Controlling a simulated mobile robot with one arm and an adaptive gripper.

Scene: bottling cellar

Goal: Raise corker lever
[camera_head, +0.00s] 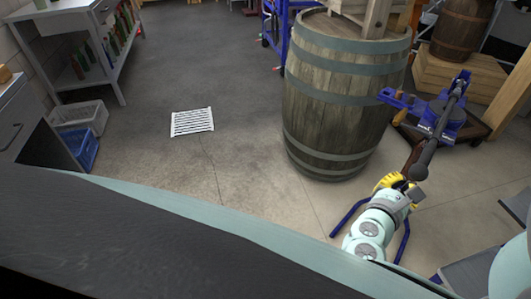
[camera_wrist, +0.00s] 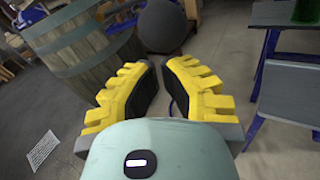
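The corker (camera_head: 447,128) is a blue floor-standing frame right of the big barrel, its blue legs showing on both sides of my arm. Its dark lever (camera_head: 437,136) slants down towards me and ends in a dark grip. In the wrist view, a dark rounded end (camera_wrist: 164,27), apparently the lever's grip, lies just beyond my fingertips. My gripper (camera_head: 402,179) has yellow ribbed fingers and is just below the grip. In the wrist view my gripper (camera_wrist: 160,75) is open, with a clear gap and nothing between the fingers. I cannot tell whether it touches the lever.
A large wooden barrel (camera_head: 343,110) stands close left of the corker. A grey seat or bench (camera_head: 482,272) is at the lower right. Shelving with bottles (camera_head: 85,55) stands at the far left.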

